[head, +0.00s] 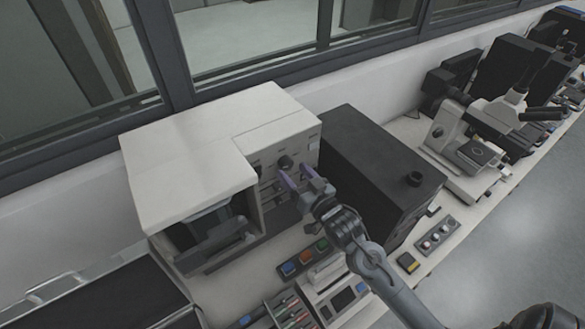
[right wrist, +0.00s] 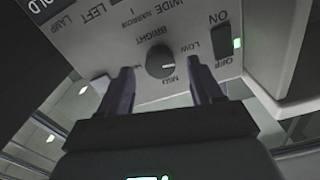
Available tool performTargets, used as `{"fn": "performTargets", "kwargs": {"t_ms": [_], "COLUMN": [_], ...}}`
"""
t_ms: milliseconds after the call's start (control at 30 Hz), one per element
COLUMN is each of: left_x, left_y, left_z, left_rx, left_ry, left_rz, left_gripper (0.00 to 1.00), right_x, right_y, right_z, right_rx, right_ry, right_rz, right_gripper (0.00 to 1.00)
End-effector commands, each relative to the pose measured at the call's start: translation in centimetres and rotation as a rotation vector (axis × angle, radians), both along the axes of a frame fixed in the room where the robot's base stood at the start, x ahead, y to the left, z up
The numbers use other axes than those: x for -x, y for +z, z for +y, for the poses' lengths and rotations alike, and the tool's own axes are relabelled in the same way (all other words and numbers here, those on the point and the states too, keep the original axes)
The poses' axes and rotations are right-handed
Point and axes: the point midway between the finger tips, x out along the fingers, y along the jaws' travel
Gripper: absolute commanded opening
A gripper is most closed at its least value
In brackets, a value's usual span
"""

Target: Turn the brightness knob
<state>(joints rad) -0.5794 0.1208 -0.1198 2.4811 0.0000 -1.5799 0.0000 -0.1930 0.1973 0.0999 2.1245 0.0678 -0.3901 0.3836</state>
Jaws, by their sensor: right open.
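The brightness knob (right wrist: 160,62) is a round dark dial with a pale pointer line on the machine's light panel. In the right wrist view it appears upside down, with BRIGHT, LOW and MED printed around it; another label is partly hidden by a finger. In the head view a dark knob (head: 285,162) shows on the front of the white machine (head: 190,155). My right gripper (head: 297,176) is open in front of that panel. In the wrist view its two purple-grey fingers (right wrist: 160,82) stand either side of the knob, apart from it. My left gripper is not in view.
An ON/OFF switch (right wrist: 222,42) with a green light sits beside the knob. A black box (head: 385,165) stands right of the machine, close to my right arm. Coloured buttons (head: 303,257) and small devices lie below. A microscope (head: 480,135) stands farther right.

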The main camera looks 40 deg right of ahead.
Motion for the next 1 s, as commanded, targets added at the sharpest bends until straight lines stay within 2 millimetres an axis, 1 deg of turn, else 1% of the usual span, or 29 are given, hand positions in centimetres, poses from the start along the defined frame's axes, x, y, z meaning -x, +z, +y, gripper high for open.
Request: {"fn": "performTargets", "kwargs": {"t_ms": [33,200,500,567,600,867,900,1000], "left_x": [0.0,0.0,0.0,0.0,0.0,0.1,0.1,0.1], "left_y": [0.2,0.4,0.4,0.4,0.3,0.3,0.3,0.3], "left_z": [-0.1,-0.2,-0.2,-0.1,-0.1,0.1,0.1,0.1], "left_rx": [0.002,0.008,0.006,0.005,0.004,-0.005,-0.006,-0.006], "left_ry": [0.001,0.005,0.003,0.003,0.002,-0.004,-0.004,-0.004], "left_rz": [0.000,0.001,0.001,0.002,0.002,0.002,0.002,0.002], "left_gripper": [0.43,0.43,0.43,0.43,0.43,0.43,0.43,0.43], "right_x": [-0.5,-1.4,-1.6,-1.6,-1.6,-1.5,-1.5,-1.5], "right_y": [0.2,0.0,0.0,0.0,0.0,0.0,0.0,0.0], "right_z": [-0.1,-0.2,-0.2,-0.2,-0.2,-0.2,-0.2,-0.2], "right_rx": [0.000,0.000,0.000,0.000,0.000,0.000,0.000,-0.003], "right_ry": [0.000,0.000,0.000,0.000,0.000,0.000,0.000,0.000], "right_rz": [-0.001,0.000,0.000,0.000,0.000,0.000,0.000,0.000], "right_gripper": [0.65,0.65,0.65,0.57,0.51,0.12,0.09,0.09]}}
